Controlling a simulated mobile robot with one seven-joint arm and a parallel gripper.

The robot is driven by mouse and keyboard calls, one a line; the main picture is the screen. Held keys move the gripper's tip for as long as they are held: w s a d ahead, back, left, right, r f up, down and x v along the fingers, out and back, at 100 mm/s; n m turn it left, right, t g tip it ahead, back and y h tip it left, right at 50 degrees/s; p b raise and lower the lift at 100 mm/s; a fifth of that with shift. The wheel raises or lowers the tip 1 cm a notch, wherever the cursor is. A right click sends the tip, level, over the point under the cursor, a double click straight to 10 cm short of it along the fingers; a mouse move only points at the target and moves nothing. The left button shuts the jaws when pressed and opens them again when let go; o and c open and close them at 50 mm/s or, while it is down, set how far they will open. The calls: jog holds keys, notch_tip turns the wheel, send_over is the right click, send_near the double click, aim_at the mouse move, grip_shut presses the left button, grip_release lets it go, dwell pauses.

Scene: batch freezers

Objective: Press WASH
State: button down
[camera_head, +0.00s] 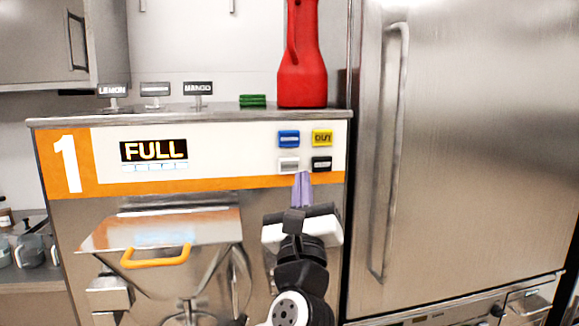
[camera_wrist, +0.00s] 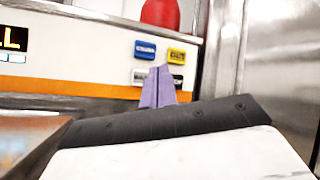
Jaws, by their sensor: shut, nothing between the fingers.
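The front panel of machine 1 (camera_head: 225,170) has a block of buttons at its right end: blue (camera_head: 289,139), yellow (camera_head: 322,138), white (camera_head: 289,164) and black (camera_head: 321,163). Their labels are too small to read surely, so I cannot tell which one says WASH. My gripper (camera_head: 303,177) is shut and empty, its purple fingers pointing up at the panel just below the buttons. In the wrist view, the fingertips (camera_wrist: 158,72) overlap the gap between the white button (camera_wrist: 141,77) and the black button (camera_wrist: 178,82), below blue (camera_wrist: 145,50) and yellow (camera_wrist: 176,54). Contact cannot be told.
A display (camera_head: 154,150) reads FULL. A red jug (camera_head: 302,75) and a green block (camera_head: 252,101) stand on the machine top, with flavour signs to the left. The hatch with an orange handle (camera_head: 156,257) lies at lower left. A steel fridge (camera_head: 470,150) stands close on the right.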

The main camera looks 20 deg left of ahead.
aim_at(292, 160)
jog(key=shift+w+a, duration=0.65)
jog(key=shift+w, duration=0.3)
jog(key=shift+w+a, duration=0.65)
jog(key=shift+w, duration=0.3)
jog(key=shift+w+a, duration=0.65)
jog(key=shift+w, duration=0.3)
jog(key=shift+w, duration=0.15)
jog(key=shift+w+a, duration=0.2)
jog(key=shift+w+a+b, duration=0.3)
jog(key=shift+w, duration=0.1)
dwell(0.6)
jog(key=shift+s+d, duration=0.5)
jog(key=shift+s, duration=0.25)
jog(key=shift+s+d+b, duration=0.25)
jog(key=shift+s+d, duration=0.5)
jog(key=shift+s, duration=0.3)
jog(key=shift+s+d+b, duration=0.25)
jog(key=shift+s+d, duration=0.45)
jog(key=shift+s, duration=0.35)
